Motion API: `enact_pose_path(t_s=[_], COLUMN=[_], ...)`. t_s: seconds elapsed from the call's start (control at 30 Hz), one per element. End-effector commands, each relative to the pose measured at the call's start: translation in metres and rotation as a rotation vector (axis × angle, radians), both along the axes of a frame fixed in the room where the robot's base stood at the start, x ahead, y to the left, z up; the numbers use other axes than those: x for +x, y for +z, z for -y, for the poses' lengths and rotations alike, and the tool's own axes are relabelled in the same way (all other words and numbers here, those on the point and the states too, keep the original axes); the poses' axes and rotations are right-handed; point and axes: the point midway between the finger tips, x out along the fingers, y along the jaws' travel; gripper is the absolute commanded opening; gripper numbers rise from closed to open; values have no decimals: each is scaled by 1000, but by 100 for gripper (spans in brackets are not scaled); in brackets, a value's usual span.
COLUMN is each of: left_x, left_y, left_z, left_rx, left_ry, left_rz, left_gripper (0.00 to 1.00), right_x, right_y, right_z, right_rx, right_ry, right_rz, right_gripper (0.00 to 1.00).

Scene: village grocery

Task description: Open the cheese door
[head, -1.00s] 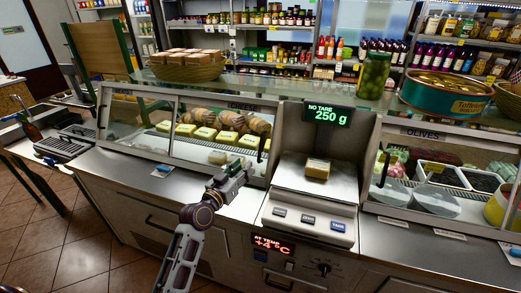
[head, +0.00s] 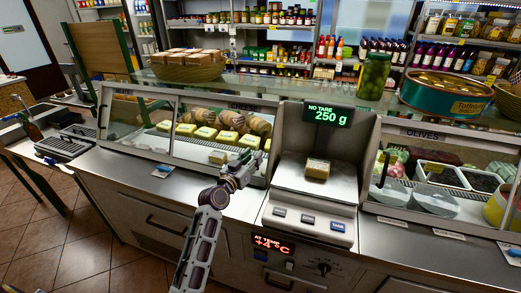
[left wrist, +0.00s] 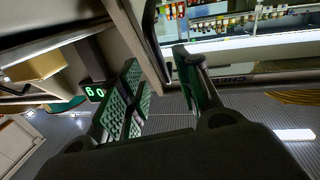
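The cheese door (head: 188,150) is a slanted glass front on the counter case under the CHEESE label, and it looks closed. Its upright black handle stands at the right end, partly behind my left gripper (head: 251,166). In the left wrist view the black handle (left wrist: 151,35) lies between the two green-padded fingers of my left gripper (left wrist: 160,65). The fingers are apart. I cannot tell whether either touches the handle. Several yellow cheese blocks (head: 228,137) sit behind the glass. My right gripper is not in view.
A scale (head: 312,187) with a small block on it stands right of the case and reads 250 g. The olives case (head: 430,150) is further right. A basket (head: 188,72), a pickle jar (head: 373,77) and a large tin (head: 445,95) stand on top.

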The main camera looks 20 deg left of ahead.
Motion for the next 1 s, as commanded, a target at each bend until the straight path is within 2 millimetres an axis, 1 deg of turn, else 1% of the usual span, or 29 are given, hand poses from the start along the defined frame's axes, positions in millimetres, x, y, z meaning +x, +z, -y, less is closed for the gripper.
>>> enact_pose_path(t_s=[0.03, 0.6, 0.8, 1.0], left_x=[5, 52, 61, 64], left_y=[1, 1, 1, 0], left_z=[1, 10, 13, 14], left_rx=[-2, -1, 0, -1], left_ry=[0, 0, 0, 0], left_rz=[2, 2, 1, 0], left_gripper=[34, 34, 34, 34], right_x=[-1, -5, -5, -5], right_y=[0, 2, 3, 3], right_z=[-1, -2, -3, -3], right_rx=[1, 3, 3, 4], right_ry=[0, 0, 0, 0], right_rz=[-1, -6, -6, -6], right_gripper=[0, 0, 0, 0])
